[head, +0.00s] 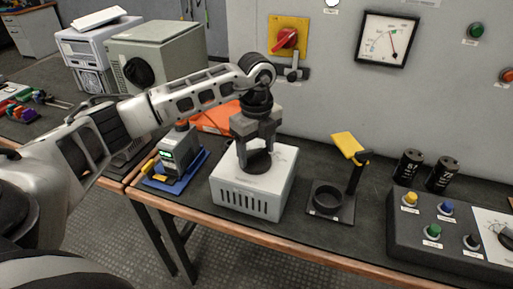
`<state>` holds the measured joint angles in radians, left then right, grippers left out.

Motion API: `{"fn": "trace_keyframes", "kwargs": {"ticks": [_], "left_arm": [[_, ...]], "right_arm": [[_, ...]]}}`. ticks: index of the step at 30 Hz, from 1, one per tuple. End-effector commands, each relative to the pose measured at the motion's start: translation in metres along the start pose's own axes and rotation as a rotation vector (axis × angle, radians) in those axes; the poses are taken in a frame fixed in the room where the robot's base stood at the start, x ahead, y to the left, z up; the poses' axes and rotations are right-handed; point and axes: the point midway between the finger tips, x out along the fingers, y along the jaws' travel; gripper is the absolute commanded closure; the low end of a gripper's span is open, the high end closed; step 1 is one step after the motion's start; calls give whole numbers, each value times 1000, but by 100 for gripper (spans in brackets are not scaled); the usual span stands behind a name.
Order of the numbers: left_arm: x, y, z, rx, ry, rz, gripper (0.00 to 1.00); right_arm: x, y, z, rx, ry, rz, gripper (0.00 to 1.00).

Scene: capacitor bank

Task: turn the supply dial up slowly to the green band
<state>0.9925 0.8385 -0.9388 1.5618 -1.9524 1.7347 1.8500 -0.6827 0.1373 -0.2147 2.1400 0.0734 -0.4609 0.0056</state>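A white vented box (228,197) stands on the bench, with a round black dial (258,168) on its top. My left gripper (258,150) points down at the dial from above, one finger on each side of it. The fingers are apart, but I cannot tell if they press on the dial. A square meter (386,40) hangs on the grey wall at the upper right. It has a thin needle and coloured marks, too small to read surely. My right gripper is not in view.
A stand with a black ring and yellow flag (348,146) is right of the box. Two black capacitors (441,174) and a button panel (402,228) stand further right. A blue tray (191,181) with a small meter is left. A red switch (287,39) is on the wall.

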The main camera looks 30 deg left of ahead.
Motion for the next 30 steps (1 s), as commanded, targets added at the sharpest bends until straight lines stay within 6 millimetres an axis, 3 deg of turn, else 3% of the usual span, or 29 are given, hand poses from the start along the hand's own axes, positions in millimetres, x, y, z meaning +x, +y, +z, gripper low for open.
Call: {"fn": "trace_keyframes", "kwargs": {"ticks": [5,13,21,22,24,30], "left_arm": [[0,0,0,9,0,1,58],[-1,1,0,198,0,1,57],[-1,1,0,211,0,1,57],[-1,1,0,210,0,1,32],[-1,1,0,210,0,0,13],[-1,1,0,209,0,0,13]], "right_arm": [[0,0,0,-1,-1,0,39],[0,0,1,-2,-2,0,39],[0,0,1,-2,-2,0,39],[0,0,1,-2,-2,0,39],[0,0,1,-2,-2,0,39],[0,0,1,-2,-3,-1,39]]}}
